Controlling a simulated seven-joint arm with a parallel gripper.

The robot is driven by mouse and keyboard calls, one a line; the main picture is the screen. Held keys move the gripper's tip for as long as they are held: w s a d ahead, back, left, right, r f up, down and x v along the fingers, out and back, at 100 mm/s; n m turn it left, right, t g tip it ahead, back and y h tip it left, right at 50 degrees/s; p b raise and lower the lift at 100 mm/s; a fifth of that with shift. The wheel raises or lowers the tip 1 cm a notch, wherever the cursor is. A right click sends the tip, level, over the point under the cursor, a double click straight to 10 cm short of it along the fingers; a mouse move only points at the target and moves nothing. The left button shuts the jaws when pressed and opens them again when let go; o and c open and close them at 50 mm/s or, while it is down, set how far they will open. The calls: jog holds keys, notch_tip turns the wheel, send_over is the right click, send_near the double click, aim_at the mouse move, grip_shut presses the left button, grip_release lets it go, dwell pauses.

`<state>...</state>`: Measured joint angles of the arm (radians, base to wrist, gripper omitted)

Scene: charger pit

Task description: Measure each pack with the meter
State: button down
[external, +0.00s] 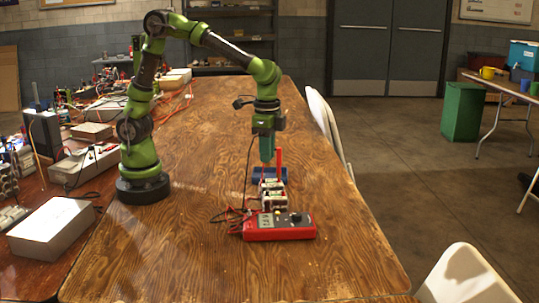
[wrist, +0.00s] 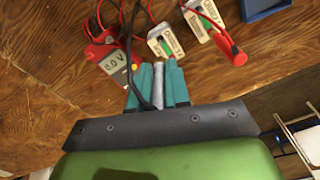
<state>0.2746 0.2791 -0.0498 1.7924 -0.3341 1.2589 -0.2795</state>
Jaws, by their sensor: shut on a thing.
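The red meter (external: 279,227) lies on the wooden table; its display reads 0.0 V in the wrist view (wrist: 114,62). Two pale, labelled packs, a nearer one (wrist: 167,40) and a farther one (wrist: 202,21), stand beyond it in a row. A red probe (external: 279,161) stands upright at the farther pack; in the wrist view (wrist: 233,48) it points toward the camera.
A blue tray (wrist: 262,7) lies just beyond the packs. Red and black leads (external: 232,214) loop on the table left of the meter. A white box (external: 52,227) and cluttered bench gear are at the left. The table's right and front are clear.

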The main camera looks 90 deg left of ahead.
jog(key=shift+f, duration=2.7)
jog(key=shift+f, duration=0.95)
dwell(0.4)
jog(key=c, duration=0.7)
grip_release()
jog(key=shift+r, duration=3.8)
